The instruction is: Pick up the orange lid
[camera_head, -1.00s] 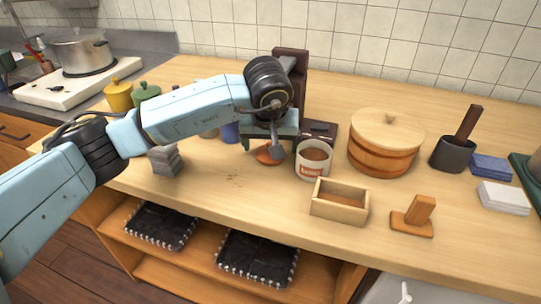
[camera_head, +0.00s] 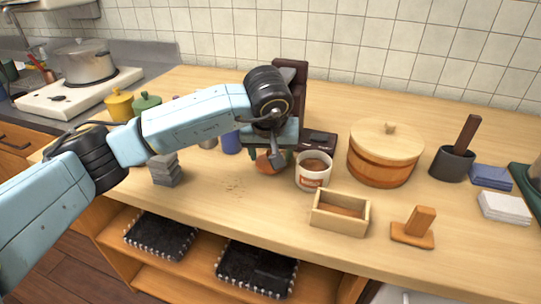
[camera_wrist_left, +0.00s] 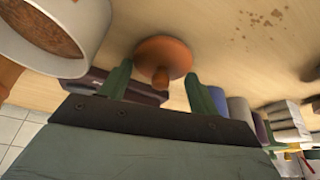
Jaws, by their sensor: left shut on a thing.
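The orange lid (camera_head: 263,165) is a small round disc with a knob, under my left gripper (camera_head: 268,150) near the middle of the counter. In the left wrist view the lid (camera_wrist_left: 165,50) has its knob between the two green fingers of the gripper (camera_wrist_left: 158,88). The left gripper is shut on the lid. The fingers partly hide the lid in the head view, and I cannot tell whether it is clear of the wood. My right gripper is in neither view.
A white cup (camera_head: 313,172) with brown contents stands close right of the gripper. Grey blocks (camera_head: 165,178) stand left. The counter in front is clear apart from crumbs.

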